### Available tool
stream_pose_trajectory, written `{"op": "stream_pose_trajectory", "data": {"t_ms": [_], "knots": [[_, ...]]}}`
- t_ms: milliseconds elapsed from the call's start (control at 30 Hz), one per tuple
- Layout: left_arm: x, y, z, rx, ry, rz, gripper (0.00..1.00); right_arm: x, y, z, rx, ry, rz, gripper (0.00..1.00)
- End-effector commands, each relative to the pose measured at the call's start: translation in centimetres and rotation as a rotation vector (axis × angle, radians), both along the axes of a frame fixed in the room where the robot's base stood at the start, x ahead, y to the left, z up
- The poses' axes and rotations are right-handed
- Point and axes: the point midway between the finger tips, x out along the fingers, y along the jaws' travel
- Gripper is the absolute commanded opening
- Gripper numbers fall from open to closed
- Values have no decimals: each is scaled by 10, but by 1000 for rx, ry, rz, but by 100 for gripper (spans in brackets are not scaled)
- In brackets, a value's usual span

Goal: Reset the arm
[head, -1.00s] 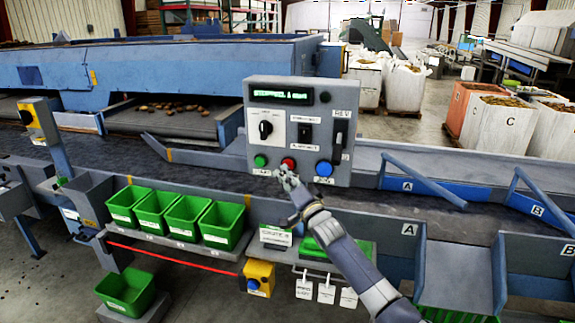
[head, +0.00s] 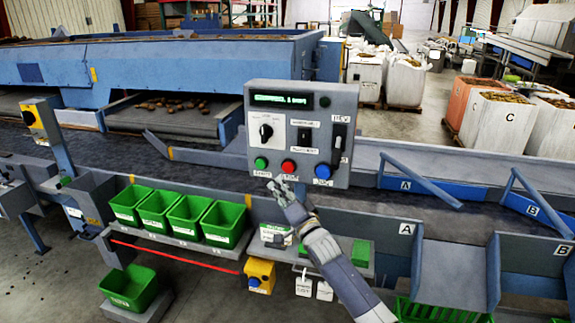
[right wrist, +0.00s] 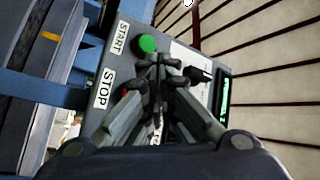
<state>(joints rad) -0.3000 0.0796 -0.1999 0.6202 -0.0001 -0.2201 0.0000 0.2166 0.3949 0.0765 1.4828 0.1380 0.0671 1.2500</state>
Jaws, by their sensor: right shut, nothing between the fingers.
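My right gripper (head: 279,187) is shut and empty, in front of and just below the grey control panel (head: 350,100). My right arm comes in from the bottom right. The panel carries a green start button (head: 261,163), a red stop button (head: 288,167) and a blue button (head: 323,171) in a row, with a lit display (head: 281,100) above. In the right wrist view the shut fingers (right wrist: 158,62) stand before the panel; the green button (right wrist: 148,43) shows above them and the stop button is mostly hidden. My left gripper is not in view.
Several green bins (head: 224,222) stand on a ledge at the left, with another bin (head: 130,287) below. A yellow box with a blue button (head: 259,275) hangs under the ledge. The dark conveyor belt (head: 215,178) runs behind; blue diverter arms (head: 420,179) lie at the right.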

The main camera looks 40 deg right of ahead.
Motion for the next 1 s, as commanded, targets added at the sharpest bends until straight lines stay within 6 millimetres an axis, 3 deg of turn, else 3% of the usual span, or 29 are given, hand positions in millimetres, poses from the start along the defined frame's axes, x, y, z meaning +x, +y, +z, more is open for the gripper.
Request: {"op": "stream_pose_trajectory", "data": {"t_ms": [567,667,767,867,1000], "knots": [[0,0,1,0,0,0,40,-2,2,-1,-1,1,-1,0],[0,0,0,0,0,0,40,-2,3,-15,-9,26,-4,0],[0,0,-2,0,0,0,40,-4,5,-55,-43,100,-15,0],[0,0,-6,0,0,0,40,-13,12,-121,-107,222,-26,0],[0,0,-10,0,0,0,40,-41,25,-225,-219,420,-20,0]]}}
